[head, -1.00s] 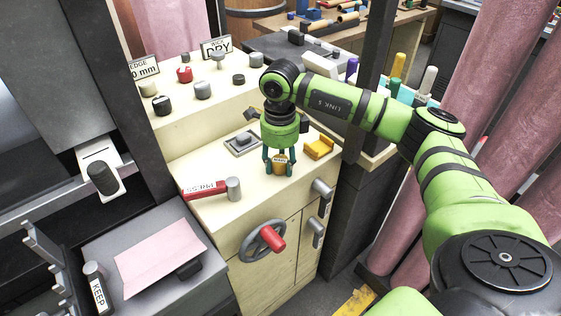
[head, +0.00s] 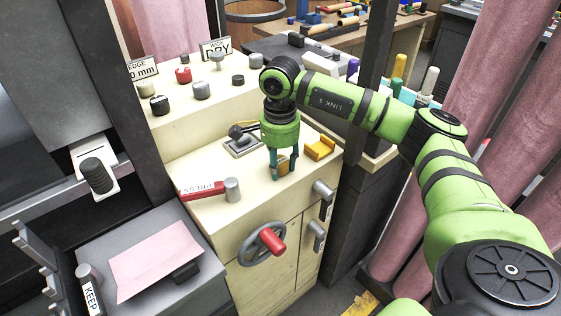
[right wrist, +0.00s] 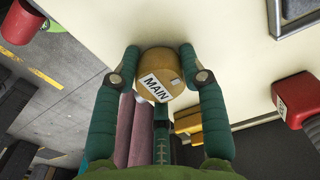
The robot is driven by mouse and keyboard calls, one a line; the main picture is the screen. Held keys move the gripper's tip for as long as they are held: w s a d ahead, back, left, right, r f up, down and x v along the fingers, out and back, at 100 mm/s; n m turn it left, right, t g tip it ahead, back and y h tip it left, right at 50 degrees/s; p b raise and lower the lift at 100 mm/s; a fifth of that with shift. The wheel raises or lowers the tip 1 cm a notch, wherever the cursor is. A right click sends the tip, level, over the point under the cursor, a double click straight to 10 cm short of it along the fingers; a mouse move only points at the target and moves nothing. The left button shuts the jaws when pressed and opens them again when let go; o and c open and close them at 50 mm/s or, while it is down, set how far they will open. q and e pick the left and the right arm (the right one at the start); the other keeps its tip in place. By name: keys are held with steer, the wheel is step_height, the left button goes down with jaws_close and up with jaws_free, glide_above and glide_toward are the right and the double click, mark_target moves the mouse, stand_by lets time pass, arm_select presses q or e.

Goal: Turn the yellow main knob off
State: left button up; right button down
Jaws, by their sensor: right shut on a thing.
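The yellow main knob (head: 282,164) stands on the cream cabinet top (head: 215,165). My right gripper (head: 283,170) reaches down from above with its fingers on either side of the knob. In the right wrist view the knob (right wrist: 160,75) is ochre-yellow with a white MAIN label that sits slanted. The fingertips of my right gripper (right wrist: 160,58) press on two opposite sides of it, shut on it. Fingers hide part of the knob in the head view. My left gripper is not in view.
A grey plate (head: 243,145) is behind. A handwheel with a red grip (head: 272,239) is on the cabinet front. Several knobs stand on the back ledge.

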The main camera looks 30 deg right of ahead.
mark_target(280, 160)
steer(key=shift+s+f, duration=0.15)
steer(key=shift+f, duration=0.1)
stand_by(0.3)
steer(key=c, duration=0.9)
jaws_free()
steer(key=shift+o, duration=0.2)
steer(key=shift+r, duration=0.2)
steer(key=shift+r+p, duration=0.5)
steer(key=shift+r, duration=0.1)
steer(key=shift+r+p, duration=1.25)
steer(key=shift+r, duration=0.65)
